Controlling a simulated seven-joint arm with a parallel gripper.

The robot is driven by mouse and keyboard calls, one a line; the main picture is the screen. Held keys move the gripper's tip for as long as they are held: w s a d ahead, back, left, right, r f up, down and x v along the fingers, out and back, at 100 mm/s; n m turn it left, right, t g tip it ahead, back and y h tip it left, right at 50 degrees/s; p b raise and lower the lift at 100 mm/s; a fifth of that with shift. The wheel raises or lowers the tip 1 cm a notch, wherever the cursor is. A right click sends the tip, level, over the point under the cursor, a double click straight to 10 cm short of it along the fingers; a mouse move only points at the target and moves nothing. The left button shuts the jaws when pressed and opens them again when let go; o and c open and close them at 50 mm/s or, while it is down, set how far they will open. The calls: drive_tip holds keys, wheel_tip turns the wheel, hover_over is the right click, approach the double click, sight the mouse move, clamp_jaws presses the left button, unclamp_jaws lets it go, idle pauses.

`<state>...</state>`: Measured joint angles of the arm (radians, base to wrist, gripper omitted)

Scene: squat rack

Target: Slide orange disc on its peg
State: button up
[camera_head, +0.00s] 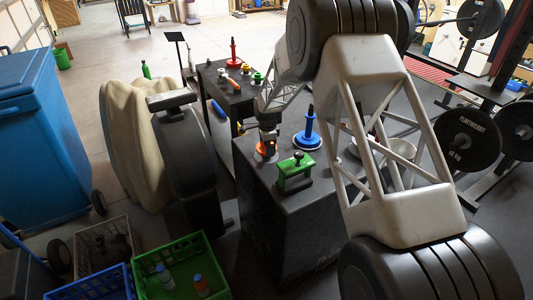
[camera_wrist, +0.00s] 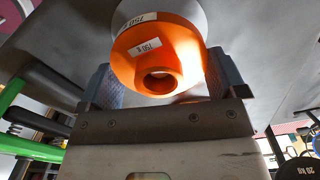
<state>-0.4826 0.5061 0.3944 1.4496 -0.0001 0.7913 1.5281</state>
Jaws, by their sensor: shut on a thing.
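The orange disc (camera_wrist: 150,45) shows close up in the wrist view, with a round hole and a white label. It lies between the two fingers of my gripper (camera_wrist: 165,80), which is shut on it. In the head view my gripper (camera_head: 267,138) points down over the left far part of the dark box top. Orange (camera_head: 265,150) shows right under the fingers, low over the box top. I cannot tell whether a peg passes through the disc; the orange disc's peg cannot be made out.
A blue peg stand (camera_head: 307,138) stands right of my gripper. A green block with a black knob (camera_head: 295,173) stands in front, on the same dark box (camera_head: 290,225). A dark table (camera_head: 222,88) behind holds a red peg stand (camera_head: 233,53). Crates stand at the lower left.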

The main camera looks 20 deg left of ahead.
idle(0.3)
drive_tip(key=o, duration=1)
drive_tip(key=shift+c, duration=0.2)
drive_tip(key=shift+f, duration=0.1)
drive_tip(key=shift+r, duration=3.5)
